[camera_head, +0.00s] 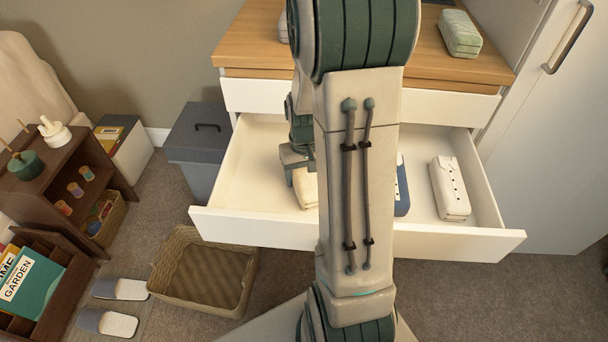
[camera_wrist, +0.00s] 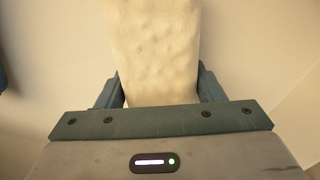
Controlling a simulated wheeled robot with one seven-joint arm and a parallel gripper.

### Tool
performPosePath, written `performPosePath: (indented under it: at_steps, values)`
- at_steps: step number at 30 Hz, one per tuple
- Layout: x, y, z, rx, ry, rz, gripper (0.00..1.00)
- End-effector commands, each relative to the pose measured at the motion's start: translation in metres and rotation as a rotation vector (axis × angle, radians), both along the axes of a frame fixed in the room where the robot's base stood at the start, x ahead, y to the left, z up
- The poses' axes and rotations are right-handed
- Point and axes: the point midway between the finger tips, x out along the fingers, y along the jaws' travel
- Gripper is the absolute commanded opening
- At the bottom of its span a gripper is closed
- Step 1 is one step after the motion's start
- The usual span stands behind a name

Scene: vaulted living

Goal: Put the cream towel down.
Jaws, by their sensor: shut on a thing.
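The cream towel (camera_wrist: 155,50) is a pale, folded block with soft dimples in the wrist view. My gripper (camera_wrist: 158,88) is shut on its near end, with one finger along each side. In the head view, part of the towel (camera_head: 305,188) shows inside the open white drawer (camera_head: 258,150), left of my arm. My gripper (camera_head: 297,160) is there at its end, partly hidden by my arm. The towel is in or just above the drawer; I cannot tell whether it touches the bottom.
A blue item (camera_head: 402,190) and a white buttoned bundle (camera_head: 450,188) lie in the drawer's right part. A green-white folded towel (camera_head: 460,33) lies on the wooden top (camera_head: 440,65). A wicker basket (camera_head: 205,275) and grey bin (camera_head: 203,145) stand left. The drawer's left part has bare room.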

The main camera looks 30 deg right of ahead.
Motion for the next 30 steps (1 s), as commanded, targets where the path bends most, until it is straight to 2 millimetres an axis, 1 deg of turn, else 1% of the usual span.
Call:
performPosePath:
  at_steps: [6, 7, 9, 17, 20, 23, 30]
  values:
    - [0.0, 0.0, -0.004, 0.0, 0.0, 0.001, 0.35]
    - [0.0, 0.0, -0.003, 0.0, 0.0, 0.001, 0.67]
    - [0.0, 0.0, -0.003, 0.0, 0.0, 0.001, 0.83]
    - [0.0, 0.0, -0.002, 0.0, 0.0, 0.001, 0.83]
    - [0.0, 0.0, 0.003, 0.0, 0.0, 0.001, 0.83]
    - [0.001, 0.0, 0.017, -0.001, -0.003, 0.001, 0.83]
    - [0.001, 0.0, 0.07, -0.002, -0.005, 0.001, 0.83]
